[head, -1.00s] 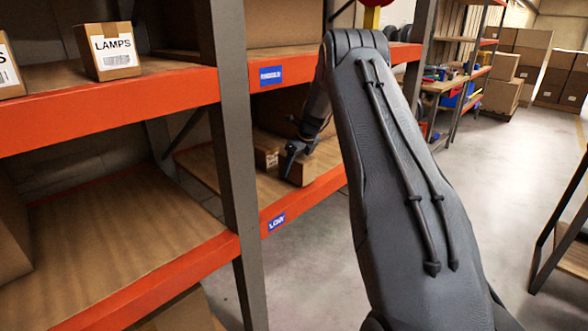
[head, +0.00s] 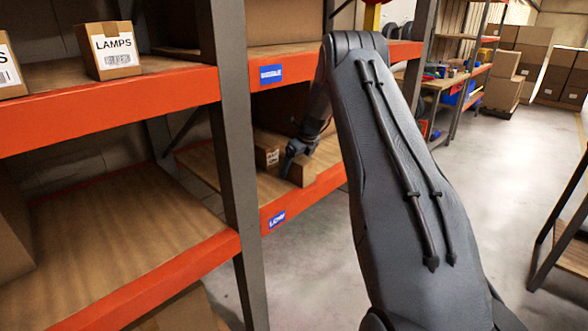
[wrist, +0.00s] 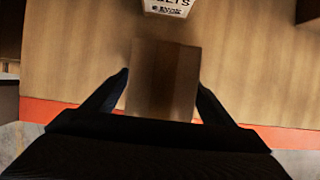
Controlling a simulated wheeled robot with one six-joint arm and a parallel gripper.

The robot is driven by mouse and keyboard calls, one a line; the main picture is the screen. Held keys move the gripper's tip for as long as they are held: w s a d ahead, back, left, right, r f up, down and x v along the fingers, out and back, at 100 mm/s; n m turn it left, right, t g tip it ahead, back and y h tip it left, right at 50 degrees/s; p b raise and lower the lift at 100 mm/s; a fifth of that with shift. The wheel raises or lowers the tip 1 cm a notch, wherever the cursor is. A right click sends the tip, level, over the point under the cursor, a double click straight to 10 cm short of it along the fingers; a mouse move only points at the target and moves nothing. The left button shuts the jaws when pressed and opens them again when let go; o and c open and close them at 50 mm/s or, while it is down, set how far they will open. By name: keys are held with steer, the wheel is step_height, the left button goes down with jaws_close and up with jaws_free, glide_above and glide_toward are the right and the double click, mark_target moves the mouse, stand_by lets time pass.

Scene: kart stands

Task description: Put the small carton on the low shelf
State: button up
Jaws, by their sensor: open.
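A small plain brown carton (wrist: 162,80) stands on the wooden deck of the low shelf (wrist: 70,60) in the wrist view. My gripper (wrist: 163,86) is open, with one finger on each side of the carton. I cannot tell whether either finger touches it. In the head view my gripper (head: 300,148) is inside the low shelf bay, at the brown carton (head: 315,166), partly hiding it. The low shelf (head: 329,182) has an orange front beam with a blue label (head: 277,219).
A labelled box (wrist: 168,7) stands deeper on the shelf, beyond the carton; a box (head: 267,156) also shows left of my gripper. A grey upright (head: 236,170) and the upper orange beam (head: 295,73) frame the bay. The left bay's lower deck (head: 120,230) is largely bare.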

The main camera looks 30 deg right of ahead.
mark_target(300, 158)
steer(key=b+v, duration=0.1)
steer(key=v, duration=0.5)
steer(key=shift+s+d+r, duration=0.1)
steer(key=shift+s+r, duration=0.2)
steer(key=shift+r, duration=0.3)
